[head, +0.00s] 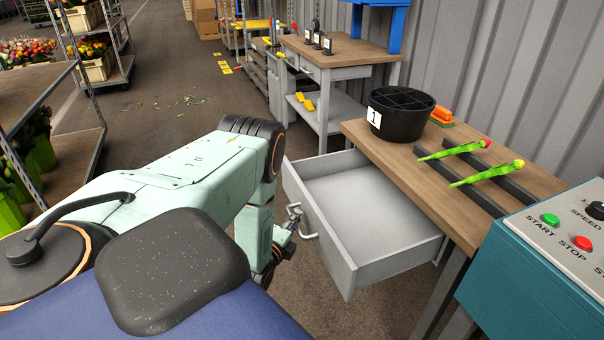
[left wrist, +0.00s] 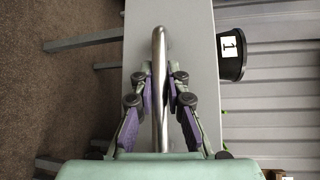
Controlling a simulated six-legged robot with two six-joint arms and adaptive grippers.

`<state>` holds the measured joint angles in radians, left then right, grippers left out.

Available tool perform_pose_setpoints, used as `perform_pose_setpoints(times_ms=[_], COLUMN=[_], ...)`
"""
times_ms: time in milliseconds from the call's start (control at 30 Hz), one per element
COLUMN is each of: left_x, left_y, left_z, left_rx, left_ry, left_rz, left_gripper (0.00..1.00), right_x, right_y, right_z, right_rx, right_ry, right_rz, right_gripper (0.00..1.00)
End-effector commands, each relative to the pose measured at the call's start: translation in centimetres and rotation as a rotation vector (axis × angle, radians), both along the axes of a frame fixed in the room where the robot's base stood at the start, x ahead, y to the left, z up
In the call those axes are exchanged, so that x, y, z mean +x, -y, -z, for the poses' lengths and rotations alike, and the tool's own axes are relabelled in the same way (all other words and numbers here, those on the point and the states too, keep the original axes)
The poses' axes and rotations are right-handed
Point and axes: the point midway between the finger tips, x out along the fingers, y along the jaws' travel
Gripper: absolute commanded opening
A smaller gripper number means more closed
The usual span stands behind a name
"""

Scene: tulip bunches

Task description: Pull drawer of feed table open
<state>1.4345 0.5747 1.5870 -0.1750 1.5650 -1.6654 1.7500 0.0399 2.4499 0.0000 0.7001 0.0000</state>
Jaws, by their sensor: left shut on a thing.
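The drawer (head: 365,230) of the feed table (head: 412,165) stands pulled well out to the left, and its grey inside looks empty. Its bar handle (head: 306,226) is on the front panel. My left gripper (head: 288,226) is at that handle, partly hidden by my arm. In the left wrist view, the left gripper (left wrist: 160,85) has its purple-padded fingers on both sides of the metal handle (left wrist: 160,110), shut on it. The grey drawer front (left wrist: 205,60) lies behind the handle. My right gripper does not show.
A black pot marked 1 (head: 400,112), an orange item (head: 441,116) and two tulips (head: 470,168) on dark rails are on the tabletop. A teal control box (head: 545,260) stands at the right.

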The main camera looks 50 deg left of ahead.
Motion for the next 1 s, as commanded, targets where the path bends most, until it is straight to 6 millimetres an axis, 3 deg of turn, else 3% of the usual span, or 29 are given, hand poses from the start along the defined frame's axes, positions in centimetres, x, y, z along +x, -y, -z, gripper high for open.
perform_pose_setpoints(times_ms=[400, 433, 667, 1000], left_x=[-0.31, -0.31, -0.30, -0.48], left_y=[-0.11, -0.12, -0.12, -0.05], left_z=[0.01, 0.01, 0.01, 0.02], left_rx=[0.000, 0.000, 0.000, 0.000], left_ry=[0.001, 0.001, 0.001, 0.000], left_rz=[0.001, 0.001, 0.001, 0.000], left_gripper=[0.00, 0.16, 0.36, 0.37], right_x=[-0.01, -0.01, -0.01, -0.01], right_y=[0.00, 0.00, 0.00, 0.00], right_z=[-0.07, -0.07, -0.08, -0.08], right_rx=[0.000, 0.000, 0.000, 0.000], right_ry=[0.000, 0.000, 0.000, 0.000], right_rz=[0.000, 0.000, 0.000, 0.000], right_gripper=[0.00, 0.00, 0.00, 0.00])
